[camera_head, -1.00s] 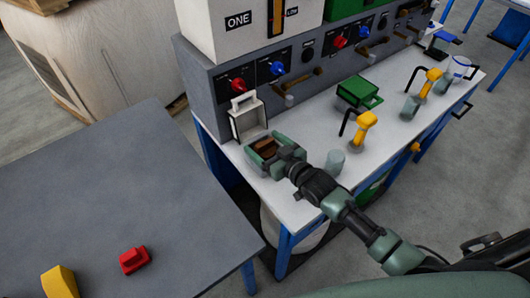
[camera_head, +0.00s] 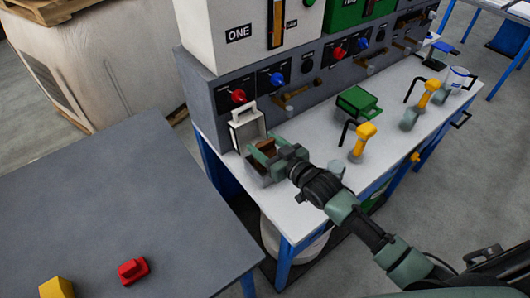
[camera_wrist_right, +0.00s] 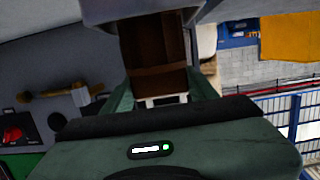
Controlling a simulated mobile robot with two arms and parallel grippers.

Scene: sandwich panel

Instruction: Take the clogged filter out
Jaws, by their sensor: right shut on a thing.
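My right gripper (camera_head: 262,158) is in front of the left end of the panel and shut on a brown filter (camera_head: 265,147). In the right wrist view the brown filter (camera_wrist_right: 155,45) lies between the green fingers, with a pale edge at its near end. A grey surface covers its far end there. I cannot tell whether the far end is still inside a slot. Just behind the gripper stands a white frame with a handle (camera_head: 243,113) against the grey panel (camera_head: 215,97). My left gripper is out of view.
The white bench top (camera_head: 313,128) carries a green box (camera_head: 356,101), yellow-handled tools (camera_head: 363,135) and grey cups. A dark grey table (camera_head: 90,190) at left holds a red block (camera_head: 132,271) and a yellow block (camera_head: 57,287), with wide free room.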

